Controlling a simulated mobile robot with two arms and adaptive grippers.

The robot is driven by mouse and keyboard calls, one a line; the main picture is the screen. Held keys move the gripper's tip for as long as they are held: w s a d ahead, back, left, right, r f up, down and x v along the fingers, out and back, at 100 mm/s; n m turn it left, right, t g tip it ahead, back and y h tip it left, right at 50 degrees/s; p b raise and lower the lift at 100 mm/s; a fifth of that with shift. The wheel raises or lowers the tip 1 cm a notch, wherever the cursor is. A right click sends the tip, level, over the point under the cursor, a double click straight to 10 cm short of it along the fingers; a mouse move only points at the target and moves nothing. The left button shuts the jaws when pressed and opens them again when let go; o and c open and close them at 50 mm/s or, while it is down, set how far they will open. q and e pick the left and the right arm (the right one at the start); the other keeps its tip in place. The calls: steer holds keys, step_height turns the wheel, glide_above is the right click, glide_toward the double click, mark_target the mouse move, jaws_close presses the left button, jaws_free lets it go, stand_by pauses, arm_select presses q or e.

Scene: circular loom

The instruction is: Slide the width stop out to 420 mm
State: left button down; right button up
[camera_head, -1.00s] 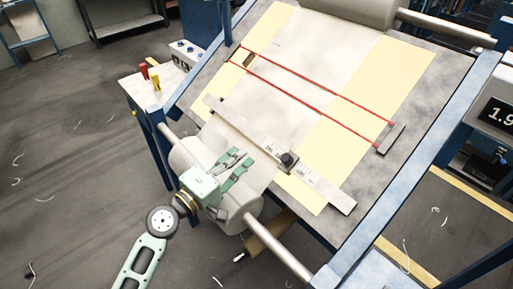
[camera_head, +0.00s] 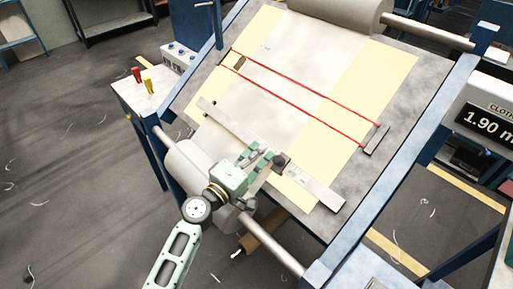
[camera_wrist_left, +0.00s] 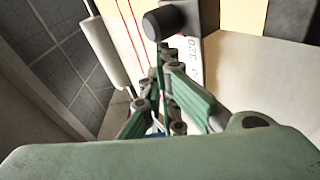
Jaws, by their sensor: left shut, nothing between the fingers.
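The width stop is a dark block with a knob (camera_head: 281,161) on a pale metal ruler (camera_head: 318,191) that lies slantwise across the cloth. My left gripper (camera_head: 268,156) is shut and empty, with its fingertips close to the left side of the knob; I cannot tell whether they touch it. In the left wrist view the dark round knob (camera_wrist_left: 165,22) stands just beyond the green fingers (camera_wrist_left: 168,60), and part of the ruler's printed scale (camera_wrist_left: 188,62) shows beside it. My right gripper is not in view.
Red lines (camera_head: 310,97) cross the cloth (camera_head: 290,60) beyond the ruler, ending at a dark bar (camera_head: 376,139). A cloth roll (camera_head: 187,160) and its shaft (camera_head: 280,249) lie at the near edge. Red and yellow pieces (camera_head: 147,85) stand on the left side table.

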mark_target(281, 163)
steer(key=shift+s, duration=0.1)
arm_select(q)
steer(key=s+d, duration=0.6)
steer(key=shift+s+d, duration=0.1)
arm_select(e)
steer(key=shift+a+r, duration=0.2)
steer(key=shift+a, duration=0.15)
